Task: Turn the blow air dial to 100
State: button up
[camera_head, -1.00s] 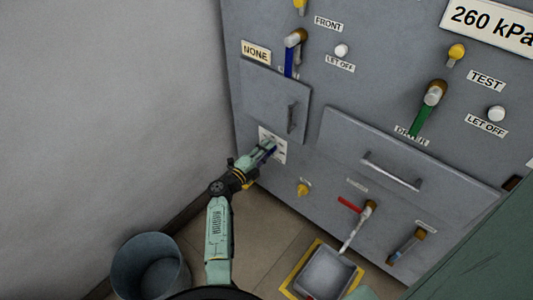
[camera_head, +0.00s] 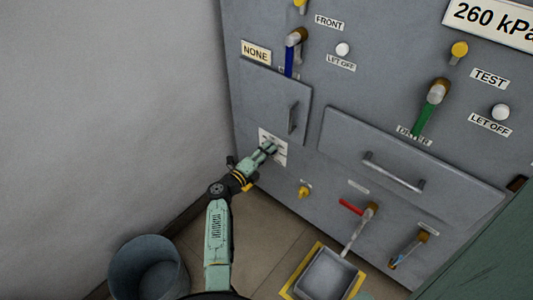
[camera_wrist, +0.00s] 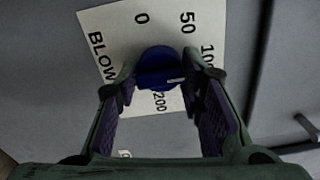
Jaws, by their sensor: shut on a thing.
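The blue blow air dial (camera_wrist: 160,68) sits on a white label plate (camera_wrist: 105,22) marked 0, 50, 100, 200 and BLOW in the wrist view. A short white mark on the dial points right, roughly between the 100 and 200 figures; its exact reading is hard to tell. My gripper (camera_wrist: 163,72) has a fingertip on each side of the dial and is shut on it. In the head view my gripper (camera_head: 269,148) reaches the label plate (camera_head: 277,159) low on the grey panel and hides the dial.
A small cabinet door (camera_head: 272,98) with a handle is just above the plate. A yellow knob (camera_head: 304,191) and a red lever (camera_head: 350,206) are to the right. A bucket (camera_head: 150,270) and a square tray (camera_head: 325,273) stand on the floor.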

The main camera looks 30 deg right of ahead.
jog(key=o, duration=1.2)
jog(key=shift+c, duration=0.2)
